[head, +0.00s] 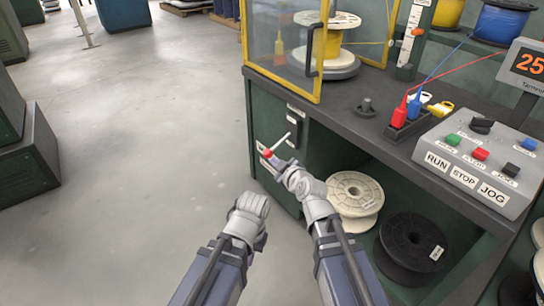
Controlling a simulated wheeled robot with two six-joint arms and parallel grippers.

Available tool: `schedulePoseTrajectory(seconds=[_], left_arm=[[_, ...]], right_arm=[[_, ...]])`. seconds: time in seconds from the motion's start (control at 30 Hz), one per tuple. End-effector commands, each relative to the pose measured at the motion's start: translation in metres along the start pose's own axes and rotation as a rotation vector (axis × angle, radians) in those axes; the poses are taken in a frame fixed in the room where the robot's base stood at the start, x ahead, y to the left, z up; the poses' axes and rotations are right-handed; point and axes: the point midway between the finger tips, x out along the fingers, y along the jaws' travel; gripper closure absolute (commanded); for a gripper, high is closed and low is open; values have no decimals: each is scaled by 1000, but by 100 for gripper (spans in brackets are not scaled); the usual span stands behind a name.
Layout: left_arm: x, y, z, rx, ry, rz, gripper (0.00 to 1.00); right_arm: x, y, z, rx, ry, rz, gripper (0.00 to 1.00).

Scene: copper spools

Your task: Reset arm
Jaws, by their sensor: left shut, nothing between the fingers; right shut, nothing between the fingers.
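My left gripper (254,204) is the lower one in the head view. It is shut and empty, over the grey floor left of the bench. My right gripper (286,171) is up and to the right of it, shut and empty, in front of the green cabinet door. A small red and white piece (268,154) shows just beyond its tips; I cannot tell whether they touch. Both forearms reach up from the bottom edge, side by side and apart.
The dark bench (365,125) carries a control box (480,165) and a yellow-framed guard (283,85). A white spool (352,190) and a black spool (408,240) sit on its lower shelf. Open floor (130,190) lies left; green cabinets (30,165) stand at far left.

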Motion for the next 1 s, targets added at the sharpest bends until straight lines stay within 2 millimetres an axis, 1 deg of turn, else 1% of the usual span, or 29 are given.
schedulePoseTrajectory(seconds=[0.43, 0.47, 0.53, 0.57, 0.67, 0.7, 0.8, 0.9, 1.0], left_arm=[[0, 0, 0, 0, 0, 0, 100], [0, 0, 0, 0, 0, 0, 100], [0, 0, 0, 0, 0, 0, 100], [0, 0, 0, 0, 0, 0, 100], [0, 0, 0, 0, 0, 0, 100], [0, 0, 0, 0, 0, 0, 100], [0, 0, 0, 0, 0, 0, 100], [0, 0, 0, 0, 0, 0, 100], [0, 0, 0, 0, 0, 0, 100]], right_arm=[[0, -1, 1, 4, -3, -4, 100], [0, -2, 3, 11, -9, -10, 100], [-2, -7, 13, 45, -44, -45, 100], [-4, -11, 20, 69, -70, -68, 100], [-16, -28, 56, 196, -218, -165, 100], [-24, -35, 74, 260, -300, -200, 100], [-48, -48, 114, 407, -501, -246, 100], [-72, -55, 145, 526, -674, -250, 100], [-96, -59, 168, 624, -822, -231, 100]])
